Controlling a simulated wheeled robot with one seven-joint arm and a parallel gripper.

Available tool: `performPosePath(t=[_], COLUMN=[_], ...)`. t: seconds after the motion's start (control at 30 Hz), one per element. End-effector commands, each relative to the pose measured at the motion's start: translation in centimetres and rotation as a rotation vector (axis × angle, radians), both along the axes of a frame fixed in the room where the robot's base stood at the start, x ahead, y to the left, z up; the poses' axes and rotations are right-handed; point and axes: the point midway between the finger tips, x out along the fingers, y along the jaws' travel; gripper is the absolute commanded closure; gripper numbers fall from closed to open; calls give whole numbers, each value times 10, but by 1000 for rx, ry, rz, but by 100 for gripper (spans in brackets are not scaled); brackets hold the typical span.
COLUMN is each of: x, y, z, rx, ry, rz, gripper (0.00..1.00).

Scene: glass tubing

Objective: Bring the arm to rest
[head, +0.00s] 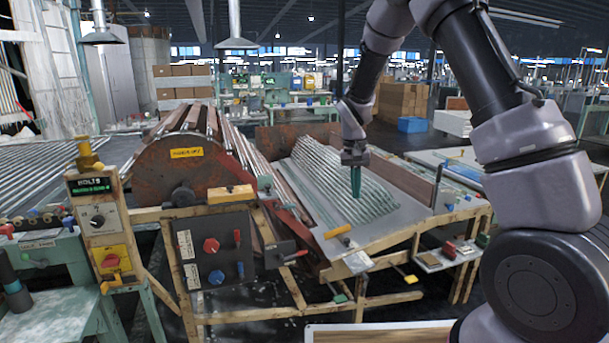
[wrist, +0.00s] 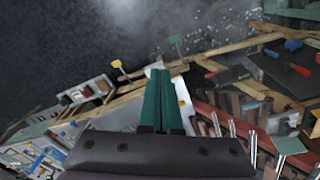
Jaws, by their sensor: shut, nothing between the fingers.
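My gripper (head: 356,190) points down in the head view, its green fingers pressed together with nothing between them. It hangs in front of a slanted bed of stacked glass tubes (head: 335,180), and I cannot tell how far above it. In the wrist view the green fingers (wrist: 161,78) are closed side by side, pointing toward the top of the picture. My arm rises on the right of the head view and bends over at the top, with the gripper stretched forward from it.
A wooden-framed machine with a rusty drum (head: 180,160) stands left of the gripper. A control box (head: 97,215) with knobs is at the far left. A small tray (head: 447,255) sticks out at the right. Dark floor shows below. A wooden-edged board (head: 385,334) lies at the front.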

Motion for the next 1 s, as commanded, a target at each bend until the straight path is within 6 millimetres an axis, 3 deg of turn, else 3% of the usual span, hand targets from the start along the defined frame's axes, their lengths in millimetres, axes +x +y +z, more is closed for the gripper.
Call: performPosePath(t=[0.03, 0.2, 0.5, 0.73, 0.9, 1.0], x=[-7, -38, -119, -192, -240, -259], y=[-8, -31, -67, -86, -94, -95], z=[28, 101, 201, 247, 262, 264], rx=[34, 129, 254, 308, 323, 326], ry=[-27, -105, -265, -405, -501, -540], rz=[-19, -59, -102, -119, -125, -128], gripper=[100, 100, 100, 100, 100, 100])
